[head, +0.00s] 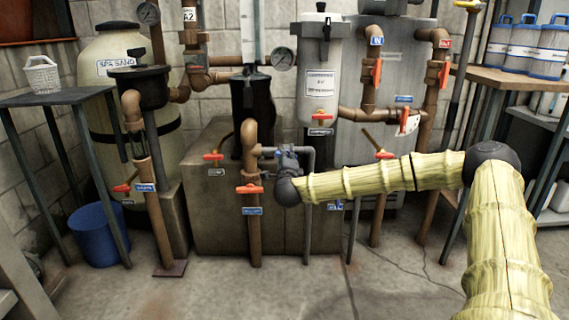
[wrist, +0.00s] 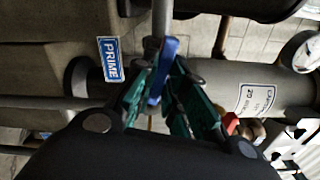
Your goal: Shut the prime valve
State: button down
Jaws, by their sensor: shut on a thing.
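The prime valve's blue lever handle (wrist: 164,68) shows in the middle of the wrist view, at the end of a thin grey pipe (wrist: 162,20). A blue and white PRIME label (wrist: 110,59) sits just left of it. My gripper (wrist: 160,86) has green-edged fingers shut on the blue handle. The handle tilts slightly from the line of the pipe; the valve body is mostly hidden by the fingers. In the head view my gripper (head: 283,160) is at the thin grey pipe (head: 308,200), right of a brown pipe, and hides the handle.
Brown pipes with red-handled valves (head: 250,189) stand close left. A white filter canister (head: 320,80) hangs above, and a grey tank (head: 385,70) stands behind. A blue bucket (head: 95,234) stands at left. The front floor is clear.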

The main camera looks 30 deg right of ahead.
jog(key=m+b, duration=1)
jog(key=m, duration=0.5)
jog(key=shift+f+m, duration=0.1)
jog(key=shift+m, duration=0.2)
jog(key=c, duration=1.4)
grip_release()
jog(key=shift+o, duration=0.2)
jog(key=shift+s+a, duration=0.1)
jog(key=shift+s, duration=0.05)
jog(key=v, duration=0.6)
jog(key=shift+s, duration=0.3)
jog(key=shift+a, duration=0.15)
